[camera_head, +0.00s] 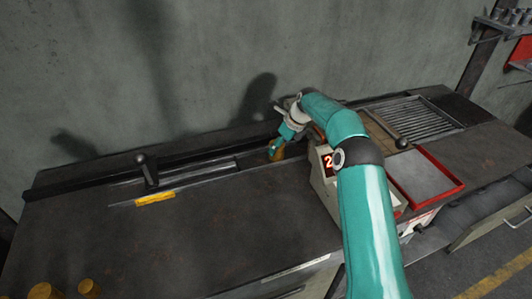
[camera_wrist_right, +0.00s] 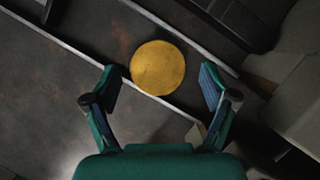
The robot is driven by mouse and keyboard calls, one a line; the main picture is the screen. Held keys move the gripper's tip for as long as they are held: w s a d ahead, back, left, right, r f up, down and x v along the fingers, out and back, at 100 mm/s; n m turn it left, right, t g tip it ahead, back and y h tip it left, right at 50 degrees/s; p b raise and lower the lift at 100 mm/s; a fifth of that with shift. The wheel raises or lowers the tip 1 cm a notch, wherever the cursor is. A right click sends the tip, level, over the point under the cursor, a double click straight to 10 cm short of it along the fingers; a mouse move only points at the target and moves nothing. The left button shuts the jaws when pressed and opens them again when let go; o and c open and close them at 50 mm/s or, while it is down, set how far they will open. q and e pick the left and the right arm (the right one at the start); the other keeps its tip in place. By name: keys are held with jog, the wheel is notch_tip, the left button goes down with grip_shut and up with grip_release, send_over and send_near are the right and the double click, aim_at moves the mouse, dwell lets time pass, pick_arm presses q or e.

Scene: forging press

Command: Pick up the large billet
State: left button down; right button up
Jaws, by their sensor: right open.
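A gold-coloured round billet (camera_wrist_right: 158,67) appears from above in the right wrist view, in the channel between two pale rails. In the head view, its side (camera_head: 279,154) shows just below my right gripper (camera_head: 277,142), left of the press's display box. In the wrist view, the two teal fingers of my right gripper (camera_wrist_right: 158,78) are spread apart, one on each side of the billet, with gaps visible on both sides. Part of the billet is hidden behind the gripper in the head view. My left gripper is in neither view.
The display box (camera_head: 326,180) shows a red 2. A red-rimmed tray (camera_head: 457,180) is at the right. The bench's middle is clear.

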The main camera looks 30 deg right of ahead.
jog(key=shift+p+x, duration=0.4)
jog(key=shift+x, duration=1.4)
jog(key=shift+r, duration=0.1)
grip_shut()
jog(key=shift+w+r, duration=0.15)
